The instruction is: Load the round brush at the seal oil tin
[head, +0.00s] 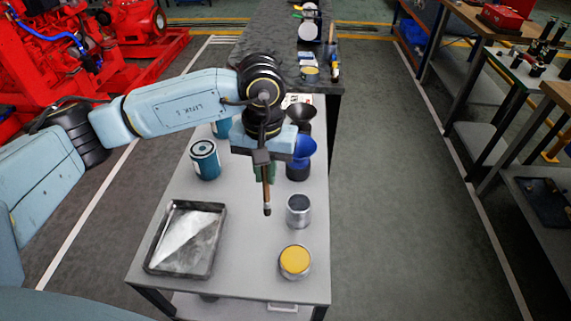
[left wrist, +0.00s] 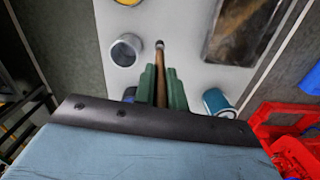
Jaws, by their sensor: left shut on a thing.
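My left gripper (head: 264,176) is shut on the round brush (head: 267,204), a thin wooden-handled brush with a dark tip. The brush points down above the grey table. In the left wrist view the brush (left wrist: 166,65) stands out between my green fingers (left wrist: 162,90). A bare metal tin (head: 298,216) with a dark top is to the right of the brush tip, apart from it; it also shows in the left wrist view (left wrist: 124,52). A tin with a yellow top (head: 295,262) stands nearer the front edge. No readable label shows which is the seal oil tin. My right gripper is not visible.
A metal tray (head: 186,238) lies at the front left of the table (head: 247,275). A teal can (head: 205,160) stands behind it. The table between tray and tins is clear.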

